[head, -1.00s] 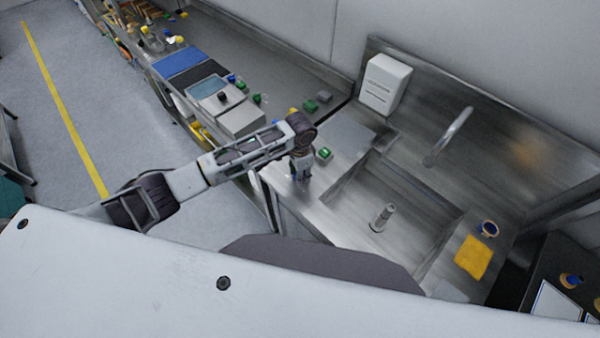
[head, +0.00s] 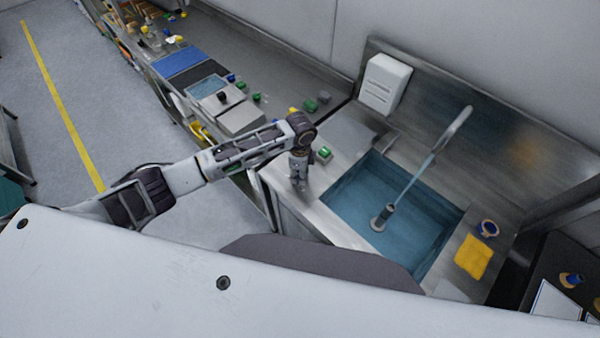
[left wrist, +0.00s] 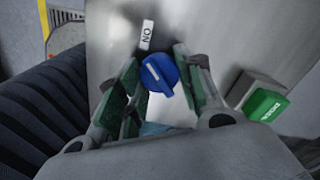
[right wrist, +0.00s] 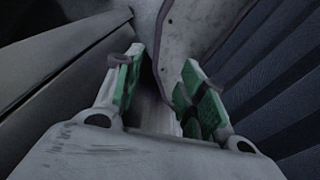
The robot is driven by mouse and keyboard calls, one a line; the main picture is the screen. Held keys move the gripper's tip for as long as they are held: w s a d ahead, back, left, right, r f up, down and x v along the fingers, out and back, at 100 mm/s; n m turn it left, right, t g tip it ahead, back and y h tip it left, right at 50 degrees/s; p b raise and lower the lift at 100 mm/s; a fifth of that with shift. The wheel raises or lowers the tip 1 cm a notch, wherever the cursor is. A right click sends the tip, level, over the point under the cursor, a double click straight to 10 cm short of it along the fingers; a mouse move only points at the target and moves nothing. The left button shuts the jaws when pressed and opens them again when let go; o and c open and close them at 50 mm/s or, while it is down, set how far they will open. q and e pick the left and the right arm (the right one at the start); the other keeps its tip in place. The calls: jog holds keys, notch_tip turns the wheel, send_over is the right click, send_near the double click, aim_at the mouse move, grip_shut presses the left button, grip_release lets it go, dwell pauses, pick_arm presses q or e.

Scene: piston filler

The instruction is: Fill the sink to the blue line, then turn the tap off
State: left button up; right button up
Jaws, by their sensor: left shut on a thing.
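The steel sink (head: 362,240) holds blue-looking water (head: 415,220), and a stream runs into it from the tap spout (head: 460,118). A grey standpipe (head: 381,216) stands in the basin. I cannot make out a blue line on the sink wall. My left gripper (head: 299,186) points down at the counter left of the sink. In the left wrist view it is shut on a blue knob (left wrist: 160,74) beside a white ON label (left wrist: 147,35). My right gripper (right wrist: 160,72) is open and empty, away from the sink, and shows only in its wrist view.
A green button block (head: 323,154) sits right beside my left gripper; it also shows in the left wrist view (left wrist: 265,106). A white dispenser (head: 385,84) hangs on the wall behind. A yellow cloth (head: 474,257) and a small round pot (head: 488,228) lie right of the sink.

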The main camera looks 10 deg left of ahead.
pick_arm(q)
jog(key=shift+w+r+m, duration=0.1)
jog(key=shift+r+m, duration=0.05)
jog(key=shift+m, duration=0.15)
jog(key=o, duration=1)
jog(key=shift+o, duration=0.2)
notch_tip(320, 180, up, 12)
dwell(0.4)
jog(key=shift+d, duration=0.15)
dwell(0.4)
